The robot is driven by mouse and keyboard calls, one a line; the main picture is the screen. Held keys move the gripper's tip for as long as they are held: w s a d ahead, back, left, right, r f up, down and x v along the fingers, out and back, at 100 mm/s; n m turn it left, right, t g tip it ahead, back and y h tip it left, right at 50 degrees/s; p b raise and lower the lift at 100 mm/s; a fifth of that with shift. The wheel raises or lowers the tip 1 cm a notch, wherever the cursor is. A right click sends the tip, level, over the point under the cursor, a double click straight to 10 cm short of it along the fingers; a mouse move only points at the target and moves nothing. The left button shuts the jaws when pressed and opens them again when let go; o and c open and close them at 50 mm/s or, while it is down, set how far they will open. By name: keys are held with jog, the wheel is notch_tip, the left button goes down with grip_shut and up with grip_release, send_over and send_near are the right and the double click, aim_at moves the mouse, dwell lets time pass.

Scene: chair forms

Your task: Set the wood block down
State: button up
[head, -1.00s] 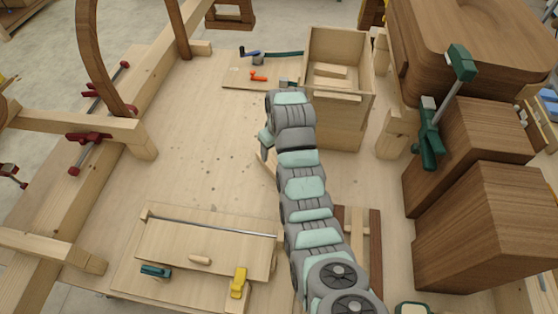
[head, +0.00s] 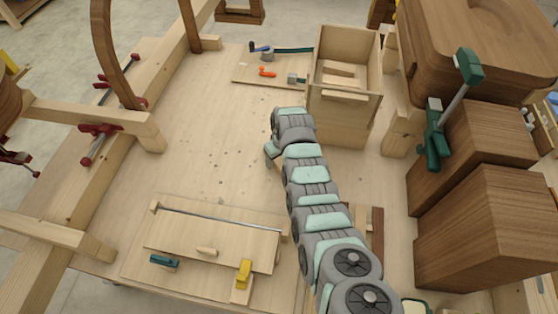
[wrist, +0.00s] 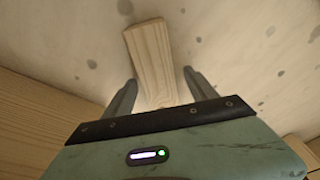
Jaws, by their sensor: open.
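The wood block (wrist: 150,55) is a pale, straight-grained bar in the wrist view. It lies over the spotted tabletop, between the fingers of my gripper (wrist: 160,78). The fingers are spread, one on each side of the block, with a gap showing on both sides. The block's near end is hidden by the gripper body. In the head view my gripper (head: 272,153) is low over the middle of the table, mostly hidden by my arm. A small pale bit of wood shows just below it there. I cannot tell whether the block rests fully on the table.
The pale tabletop (head: 200,130) is clear left of my arm. An open wooden box (head: 340,110) stands behind. Dark wooden blocks (head: 485,225) and a green clamp (head: 434,140) stand at right. Chair frame rails border the left.

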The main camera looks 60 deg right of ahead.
jog(key=shift+c, duration=0.5)
grip_shut()
